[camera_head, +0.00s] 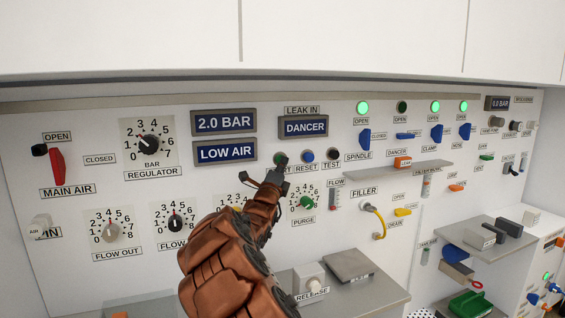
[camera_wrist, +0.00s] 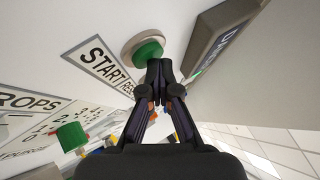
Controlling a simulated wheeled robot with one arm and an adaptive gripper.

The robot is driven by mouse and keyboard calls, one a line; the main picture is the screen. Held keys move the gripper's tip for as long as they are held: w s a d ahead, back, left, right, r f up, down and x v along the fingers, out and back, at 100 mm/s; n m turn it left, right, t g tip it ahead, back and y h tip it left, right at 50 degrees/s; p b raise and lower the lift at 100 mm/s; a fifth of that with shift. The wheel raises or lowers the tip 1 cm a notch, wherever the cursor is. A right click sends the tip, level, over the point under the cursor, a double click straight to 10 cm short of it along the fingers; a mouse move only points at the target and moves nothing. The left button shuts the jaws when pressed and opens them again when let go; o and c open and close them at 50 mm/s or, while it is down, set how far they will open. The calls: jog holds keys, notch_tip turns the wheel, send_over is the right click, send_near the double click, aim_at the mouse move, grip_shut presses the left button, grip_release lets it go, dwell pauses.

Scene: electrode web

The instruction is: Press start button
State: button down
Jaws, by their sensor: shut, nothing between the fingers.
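The green start button (camera_wrist: 147,50) sits in a pale round collar on the panel. Its label START (camera_wrist: 103,64) is beside it in the wrist view. In the head view the green button (camera_head: 281,158) shows just above my gripper (camera_head: 275,176), and its label is mostly covered. My gripper also shows in the wrist view (camera_wrist: 160,72), fingers closed together and empty. The fingertips are very close to the button's lower edge in the wrist view. I cannot tell whether they touch it.
A blue RESET button (camera_head: 307,156) and a black TEST button (camera_head: 332,154) are to the right. The DANCER display (camera_head: 305,127) juts out above. A green purge knob (camera_head: 306,202) is below. Shelves with boxes (camera_head: 346,266) stick out lower down.

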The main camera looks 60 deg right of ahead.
jog(key=shift+s+a+b, duration=0.1)
jog(key=shift+s+b, duration=0.05)
jog(key=shift+b, duration=0.3)
jog(key=shift+s+a+b, duration=0.55)
jog(key=shift+s+b, duration=0.35)
jog(key=shift+b, duration=0.4)
jog(key=s+a+b, duration=0.1)
jog(key=b, duration=0.1)
jog(key=s+b, duration=0.1)
jog(key=s+a+b, duration=0.1)
jog(key=s+b, duration=0.1)
jog(key=shift+s+a+b, duration=0.1)
jog(key=shift+a+b, duration=0.25)
dwell(0.5)
